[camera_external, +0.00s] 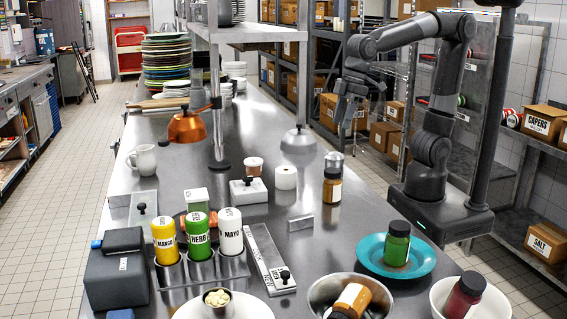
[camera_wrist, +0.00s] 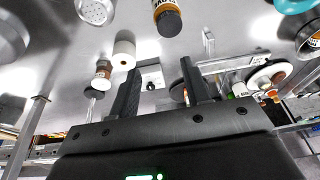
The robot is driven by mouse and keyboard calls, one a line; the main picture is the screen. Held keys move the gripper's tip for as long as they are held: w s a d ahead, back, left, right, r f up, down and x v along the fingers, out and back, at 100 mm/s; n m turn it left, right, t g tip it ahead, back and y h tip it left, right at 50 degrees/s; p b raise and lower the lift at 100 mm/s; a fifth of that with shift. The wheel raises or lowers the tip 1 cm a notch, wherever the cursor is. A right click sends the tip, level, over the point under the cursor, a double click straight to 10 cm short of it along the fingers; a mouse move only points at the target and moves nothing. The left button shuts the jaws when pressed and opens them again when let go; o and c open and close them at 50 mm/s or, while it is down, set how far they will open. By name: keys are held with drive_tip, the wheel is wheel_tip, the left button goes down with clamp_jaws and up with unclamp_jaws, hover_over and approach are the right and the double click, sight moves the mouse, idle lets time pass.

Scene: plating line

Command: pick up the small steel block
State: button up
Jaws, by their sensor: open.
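A small steel block (camera_external: 301,222), low and narrow, stands on the steel counter right of the middle in the external view. What looks like the same block shows in the wrist view (camera_wrist: 208,41), above and right of my fingers. My gripper (camera_external: 345,124) is raised over the far right side of the counter, well above and behind the block. In the wrist view my gripper (camera_wrist: 162,66) has its two dark fingers spread apart with nothing held between them.
A steel bowl (camera_external: 322,291) is in front. A long lidded container (camera_external: 265,255) and bottle rack (camera_external: 203,271) lie left.

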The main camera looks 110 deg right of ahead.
drive_tip(key=w+a+f+g, duration=0.2)
drive_tip(key=w+a+f, duration=0.1)
drive_tip(key=w+a, duration=0.55)
drive_tip(key=n+g, duration=0.1)
hover_over(300, 217)
wheel_tip(300, 217, down, 7)
wheel_tip(300, 217, down, 11)
drive_tip(key=shift+r, duration=0.15)
clamp_jaws()
